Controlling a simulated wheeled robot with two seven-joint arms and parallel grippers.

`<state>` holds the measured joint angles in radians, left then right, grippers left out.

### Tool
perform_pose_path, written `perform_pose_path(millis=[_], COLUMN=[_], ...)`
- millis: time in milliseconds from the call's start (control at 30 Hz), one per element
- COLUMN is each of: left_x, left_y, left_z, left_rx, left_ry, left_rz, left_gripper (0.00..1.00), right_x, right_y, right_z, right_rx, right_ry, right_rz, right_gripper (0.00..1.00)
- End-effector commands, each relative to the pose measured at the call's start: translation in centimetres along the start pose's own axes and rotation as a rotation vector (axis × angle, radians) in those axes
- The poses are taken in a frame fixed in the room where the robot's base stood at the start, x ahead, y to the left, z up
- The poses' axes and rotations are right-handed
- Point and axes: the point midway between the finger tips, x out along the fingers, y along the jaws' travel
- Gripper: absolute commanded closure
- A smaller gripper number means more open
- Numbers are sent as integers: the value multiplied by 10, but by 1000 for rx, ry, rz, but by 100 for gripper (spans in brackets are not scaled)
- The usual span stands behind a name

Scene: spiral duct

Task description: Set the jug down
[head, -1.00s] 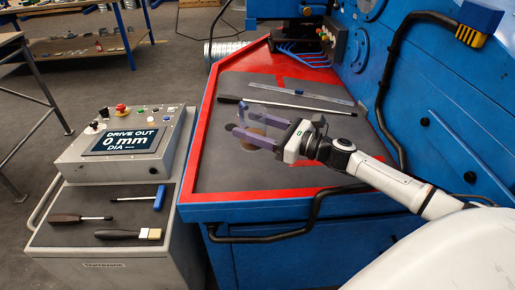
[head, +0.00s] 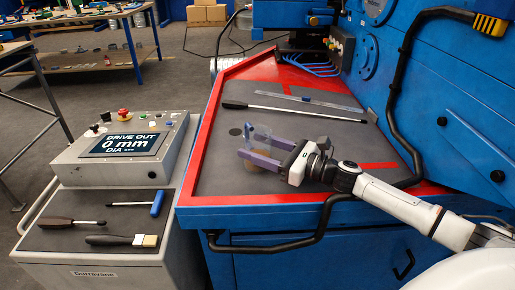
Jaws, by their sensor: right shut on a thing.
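The jug (head: 262,133) is a small, see-through vessel with a brownish lower part, over the grey mat (head: 215,170) of the red-edged bench top (head: 200,203). My right gripper (head: 263,152) reaches in from the right and is shut on the jug, its two purple fingers on either side of it. The jug looks about upright. The fingers hide part of its middle, and I cannot tell whether its base touches the mat. My left gripper is not in view.
A small dark disc (head: 235,131) lies left of the jug. A long dark-handled rod (head: 290,112) and a steel rule (head: 315,101) lie behind it. The blue machine (head: 455,110) walls the right side. A control cart (head: 110,225) with tools stands left.

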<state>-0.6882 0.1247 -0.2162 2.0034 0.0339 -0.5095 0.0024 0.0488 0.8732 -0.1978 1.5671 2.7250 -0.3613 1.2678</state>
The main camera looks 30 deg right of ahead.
Motion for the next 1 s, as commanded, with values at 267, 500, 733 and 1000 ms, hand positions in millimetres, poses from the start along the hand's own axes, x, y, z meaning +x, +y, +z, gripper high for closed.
perform_pose_path(millis=[267,500,733,1000], left_x=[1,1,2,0], left_y=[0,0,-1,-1], left_z=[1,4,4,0], left_rx=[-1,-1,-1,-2], left_ry=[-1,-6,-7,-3], left_rz=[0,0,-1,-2], left_gripper=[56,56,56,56], right_x=[0,0,-21,-68], right_y=[0,0,0,1], right_z=[-2,0,-1,-1], right_rx=[1,0,3,3], right_ry=[0,0,3,4], right_rz=[0,0,0,-1], right_gripper=[25,25,25,25])
